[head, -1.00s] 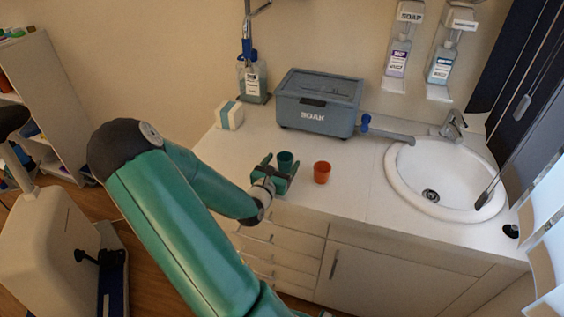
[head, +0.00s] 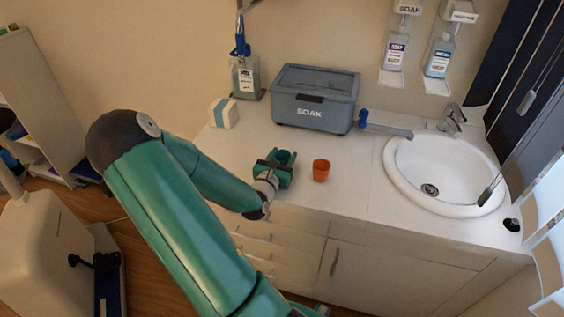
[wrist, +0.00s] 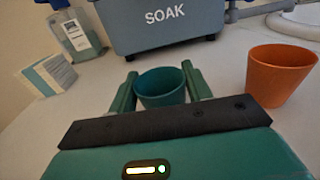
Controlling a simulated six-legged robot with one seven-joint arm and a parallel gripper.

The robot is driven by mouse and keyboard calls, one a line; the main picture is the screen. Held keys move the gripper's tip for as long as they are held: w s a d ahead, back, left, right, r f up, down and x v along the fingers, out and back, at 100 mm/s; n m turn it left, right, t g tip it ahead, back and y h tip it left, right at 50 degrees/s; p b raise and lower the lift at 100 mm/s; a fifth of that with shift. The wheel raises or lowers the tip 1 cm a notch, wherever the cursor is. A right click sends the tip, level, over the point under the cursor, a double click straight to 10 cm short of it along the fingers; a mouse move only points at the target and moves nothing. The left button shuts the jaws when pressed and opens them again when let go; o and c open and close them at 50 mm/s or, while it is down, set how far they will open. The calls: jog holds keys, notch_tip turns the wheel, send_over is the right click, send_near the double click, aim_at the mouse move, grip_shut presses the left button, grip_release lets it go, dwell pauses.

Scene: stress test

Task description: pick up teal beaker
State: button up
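The teal beaker (head: 284,157) stands upright on the white counter, left of the orange cup. In the wrist view the teal beaker (wrist: 161,88) sits between the two green fingers of my gripper (wrist: 160,84). The fingers lie against its left and right sides with no clear gap. In the head view my gripper (head: 277,166) is shut around it from the near side. The beaker's lower part is hidden behind the gripper body. I cannot tell whether it is clear of the counter.
An orange cup (head: 321,170) stands close to the right of my gripper. A grey SOAK box (head: 315,97) is behind. A white-and-teal carton (head: 223,113) and a bottle (head: 246,77) stand back left. A sink (head: 445,174) is at the right.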

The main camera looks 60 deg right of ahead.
jog(key=shift+r, duration=0.15)
jog(key=shift+c, duration=0.2)
jog(key=shift+r, duration=0.25)
notch_tip(320, 180, up, 2)
jog(key=w+a+r, duration=0.8)
jog(key=w+r, duration=0.2)
jog(key=w, duration=0.1)
jog(key=shift+a, duration=0.2)
